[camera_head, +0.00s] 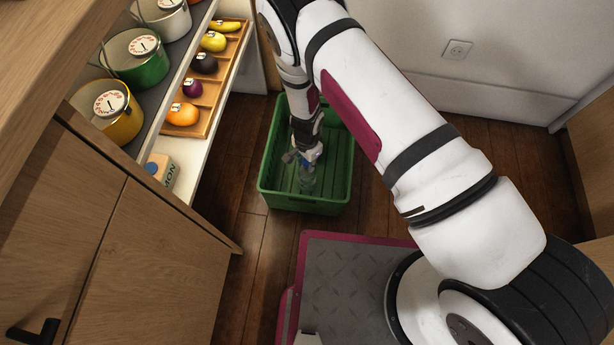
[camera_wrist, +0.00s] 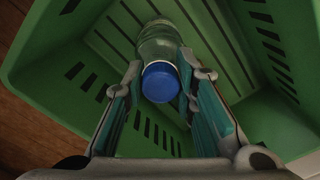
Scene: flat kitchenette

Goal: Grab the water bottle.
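The water bottle (camera_wrist: 163,45) is clear and greenish with a blue cap (camera_wrist: 161,82). It is inside the green crate (camera_head: 343,185), and in the head view the bottle (camera_head: 307,182) shows just below my gripper (camera_head: 303,160). In the wrist view my gripper (camera_wrist: 160,70) reaches down into the crate. Its two fingers are apart, one on each side of the cap and upper bottle, with the cap pointing toward the camera. A narrow gap shows beside the cap, and I see no clear contact. The lower bottle is partly hidden by the cap.
The crate walls stand close around my gripper. The wooden floor (camera_head: 385,195) right of the crate is clear.

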